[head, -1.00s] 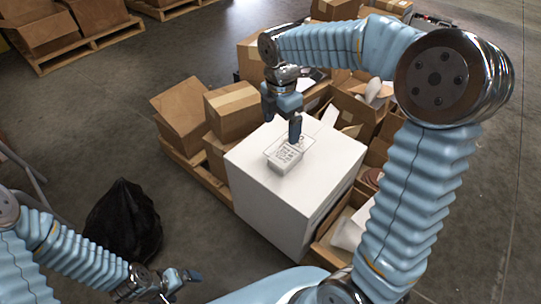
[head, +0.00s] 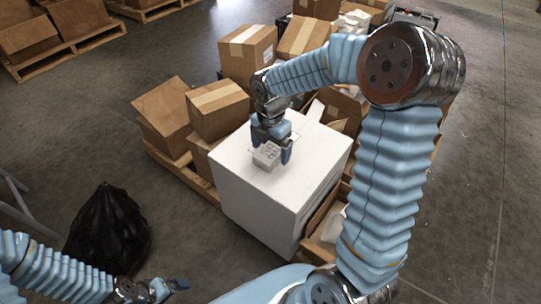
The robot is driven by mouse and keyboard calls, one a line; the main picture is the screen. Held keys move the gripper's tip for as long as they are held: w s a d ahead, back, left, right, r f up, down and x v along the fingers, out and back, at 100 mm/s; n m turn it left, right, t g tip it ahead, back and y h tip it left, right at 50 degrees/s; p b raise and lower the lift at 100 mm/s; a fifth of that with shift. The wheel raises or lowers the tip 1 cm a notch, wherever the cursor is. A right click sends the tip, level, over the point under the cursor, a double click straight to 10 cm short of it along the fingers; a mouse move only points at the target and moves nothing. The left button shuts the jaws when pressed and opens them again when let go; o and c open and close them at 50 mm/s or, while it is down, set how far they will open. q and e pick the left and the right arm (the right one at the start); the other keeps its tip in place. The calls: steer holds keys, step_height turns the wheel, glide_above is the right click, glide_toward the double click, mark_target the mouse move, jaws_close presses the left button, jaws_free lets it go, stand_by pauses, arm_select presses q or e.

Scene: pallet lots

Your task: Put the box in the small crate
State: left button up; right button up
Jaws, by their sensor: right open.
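A small whitish box (head: 267,156) with dark print on its face sits on top of a large white block (head: 240,172). My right gripper (head: 271,150) is open, pointing down over the box, with its fingers close to either side of it. I cannot tell whether they touch it. A small crate does not show clearly; only faint thin lines show on the block top to the right of the gripper, and the gripper hides part of that area. My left gripper (head: 168,288) is low at the bottom edge, away from the block, and its finger gap is unclear.
Cardboard boxes (head: 217,108) stand on a pallet behind and left of the block. More open cartons lie behind it and to its right, partly hidden by my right arm. A black bag (head: 108,230) lies on the floor at left. The floor between bag and block is clear.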

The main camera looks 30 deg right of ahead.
steer(key=shift+f, duration=0.75)
steer(key=c, duration=1.2)
steer(key=shift+r, duration=0.15)
